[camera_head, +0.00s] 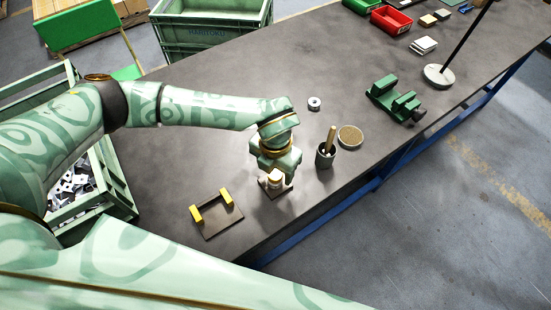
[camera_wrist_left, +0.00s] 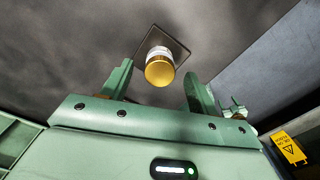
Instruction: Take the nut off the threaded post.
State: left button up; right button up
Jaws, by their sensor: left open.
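A small upright post (camera_wrist_left: 160,52) with a pale band stands on a dark square base plate (camera_wrist_left: 178,50). A round gold-coloured piece (camera_wrist_left: 159,73) covers its top end; I cannot tell where nut and thread meet. In the head view the pale piece (camera_head: 275,179) shows just under my left gripper (camera_head: 272,172), with its base plate (camera_head: 285,190) on the table. In the left wrist view the two green fingers of my left gripper (camera_wrist_left: 160,77) are apart, one on each side of the gold top, with gaps. My right gripper is not in view.
A dark plate with yellow blocks (camera_head: 232,219) lies left of the post, near the table's front edge. A cup with a handle (camera_head: 325,159), a round dish (camera_head: 350,137), a small ring (camera_head: 314,103) and a green vise (camera_head: 392,99) stand to the right.

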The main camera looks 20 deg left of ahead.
pick_arm(q)
jog(key=shift+f, duration=0.25)
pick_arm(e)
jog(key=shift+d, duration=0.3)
pick_arm(q)
jog(key=c, duration=1.1)
jog(key=shift+r+n+p, duration=0.2)
jog(key=shift+n+p, duration=0.2)
jog(key=shift+n, duration=0.1)
jog(key=shift+f+n+p, duration=0.1)
jog(key=shift+n+p, duration=0.7)
jog(key=shift+n, duration=0.8)
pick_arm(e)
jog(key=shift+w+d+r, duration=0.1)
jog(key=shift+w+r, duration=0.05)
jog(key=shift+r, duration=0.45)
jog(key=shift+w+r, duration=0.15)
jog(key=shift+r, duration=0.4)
pick_arm(q)
jog(key=shift+n+p, duration=0.35)
jog(key=shift+n, duration=0.15)
jog(key=shift+n+p, duration=0.8)
jog(key=shift+n, duration=0.7)
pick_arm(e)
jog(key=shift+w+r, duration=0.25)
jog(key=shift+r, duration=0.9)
